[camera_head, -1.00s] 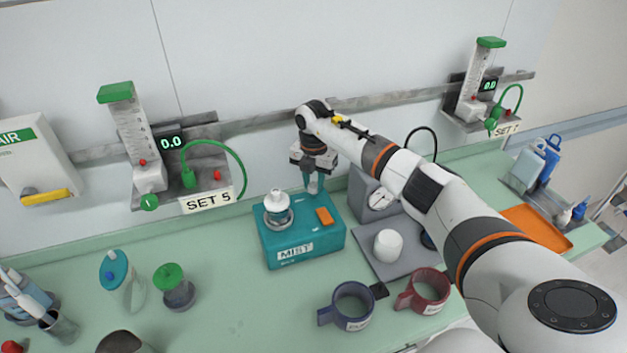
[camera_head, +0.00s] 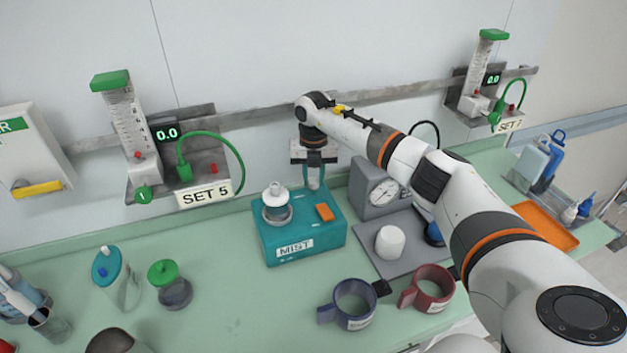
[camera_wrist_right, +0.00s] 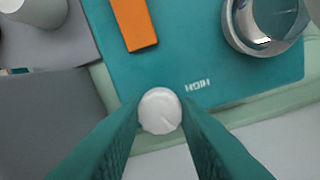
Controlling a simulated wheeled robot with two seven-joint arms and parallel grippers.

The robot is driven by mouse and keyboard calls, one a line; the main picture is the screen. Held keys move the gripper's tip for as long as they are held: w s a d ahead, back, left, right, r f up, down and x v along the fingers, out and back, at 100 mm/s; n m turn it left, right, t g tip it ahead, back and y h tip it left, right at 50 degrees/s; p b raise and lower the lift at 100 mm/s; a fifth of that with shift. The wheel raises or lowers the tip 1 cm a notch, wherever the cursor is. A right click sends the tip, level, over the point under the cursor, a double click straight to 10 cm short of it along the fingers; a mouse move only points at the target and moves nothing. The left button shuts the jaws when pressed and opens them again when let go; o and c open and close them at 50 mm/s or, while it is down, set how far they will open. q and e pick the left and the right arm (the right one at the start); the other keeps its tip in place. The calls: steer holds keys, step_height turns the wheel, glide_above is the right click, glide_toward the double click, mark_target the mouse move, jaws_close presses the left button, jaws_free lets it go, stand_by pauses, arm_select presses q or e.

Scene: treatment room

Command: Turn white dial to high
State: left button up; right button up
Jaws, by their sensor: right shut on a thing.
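The teal MIST box (camera_head: 327,236) stands on the counter near the wall. The white dial (camera_wrist_right: 160,110) sits at the edge of the box's top in the right wrist view. The HIGH mark (camera_wrist_right: 197,86) is printed beside it, upside down there. A faint line shows on the dial, but I cannot tell its setting surely. My right gripper (camera_head: 314,183) points down at the back right of the box. Its teal fingers (camera_wrist_right: 160,118) are shut on the dial, one on each side. The dial is hidden in the head view. My left gripper is out of view.
An orange switch (camera_head: 325,212) and a clear cup with a white cap (camera_head: 276,204) are on the box. Blue (camera_head: 348,303) and red (camera_head: 430,289) mugs stand in front.

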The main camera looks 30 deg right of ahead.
mark_target(314, 180)
steer(key=n+b, duration=0.2)
steer(key=n, duration=0.4)
steer(key=shift+n+b, duration=0.3)
steer(key=n+b, duration=0.1)
steer(key=n, duration=0.4)
steer(key=shift+r+n+b, duration=0.1)
steer(key=shift+n+b, duration=0.2)
steer(key=shift+n, duration=0.1)
steer(key=o, duration=1)
steer(key=shift+r, duration=0.1)
steer(key=shift+r, duration=0.35)
step_height(314, 180, up, 11)
steer(key=b, duration=0.3)
